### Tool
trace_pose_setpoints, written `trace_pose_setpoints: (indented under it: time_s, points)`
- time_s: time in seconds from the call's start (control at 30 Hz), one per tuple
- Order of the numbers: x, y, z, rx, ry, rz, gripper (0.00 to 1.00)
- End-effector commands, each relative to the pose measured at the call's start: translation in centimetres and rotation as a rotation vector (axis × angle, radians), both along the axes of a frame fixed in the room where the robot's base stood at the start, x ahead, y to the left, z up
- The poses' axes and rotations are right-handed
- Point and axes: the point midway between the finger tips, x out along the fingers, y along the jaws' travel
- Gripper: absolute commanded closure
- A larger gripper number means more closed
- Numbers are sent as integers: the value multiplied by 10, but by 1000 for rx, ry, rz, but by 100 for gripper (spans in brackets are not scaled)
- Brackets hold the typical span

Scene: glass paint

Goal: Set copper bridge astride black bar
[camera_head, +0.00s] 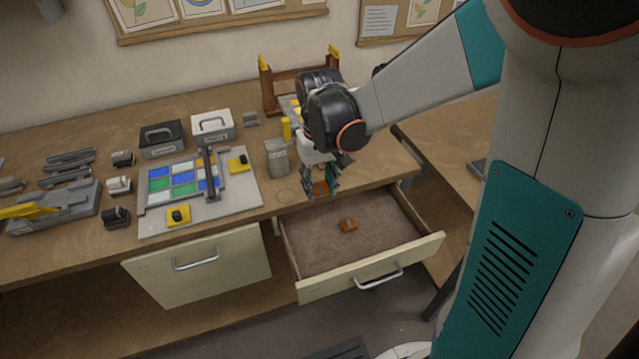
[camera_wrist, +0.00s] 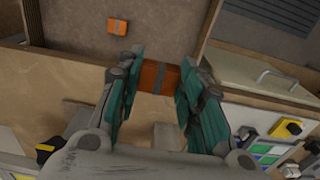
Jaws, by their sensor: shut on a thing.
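My gripper (camera_head: 320,183) is shut on a copper bridge, an orange-brown block with a grey band across its middle, and holds it above the front edge of the bench beside the open drawer. In the wrist view the copper bridge (camera_wrist: 153,78) sits between the two teal finger pads (camera_wrist: 157,85). The black bar (camera_head: 209,174) lies across the coloured glass panel, well to the left of my gripper. I cannot make out the bar in the wrist view.
A second copper piece (camera_head: 348,225) lies in the open drawer (camera_head: 315,250); it also shows in the wrist view (camera_wrist: 117,26). Yellow clamps (camera_head: 178,215) sit on the panel board (camera_head: 240,195). A grey box (camera_head: 277,158) stands between board and gripper. Black and white tins stand behind.

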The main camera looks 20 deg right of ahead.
Motion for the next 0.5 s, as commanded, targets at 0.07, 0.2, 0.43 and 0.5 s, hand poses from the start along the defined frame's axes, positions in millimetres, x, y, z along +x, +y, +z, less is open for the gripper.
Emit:
trace_pose_setpoints:
  time_s: [0.07,0.2,0.43,0.5]
  points:
    - [0,0,3,0,0,0,89]
    - [0,0,11,0,0,0,89]
    - [0,0,24,0,0,0,89]
    - [0,0,27,0,0,0,89]
